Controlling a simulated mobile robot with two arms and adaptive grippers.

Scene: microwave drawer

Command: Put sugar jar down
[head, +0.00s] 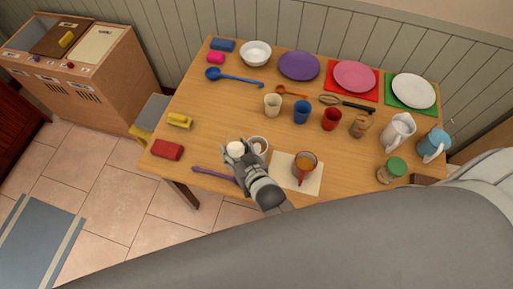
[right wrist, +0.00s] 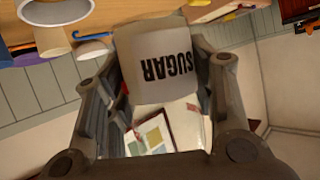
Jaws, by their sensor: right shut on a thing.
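The sugar jar (right wrist: 160,62) is white with the dark word SUGAR on its side. It fills the space between the fingers of my right gripper (right wrist: 160,95) in the right wrist view, where it appears upside down. In the head view, my right gripper (head: 238,155) is over the front part of the wooden table (head: 225,115), and the pale top of the jar (head: 236,147) shows at its fingertips. The gripper is shut on the jar. Whether the jar's base touches the table is hidden. My left gripper is not in view.
A white mug (head: 259,146) stands close to the right of the jar. A purple utensil (head: 214,174) lies at the front edge, and a red block (head: 167,150) lies left. Bare tabletop lies left of the jar.

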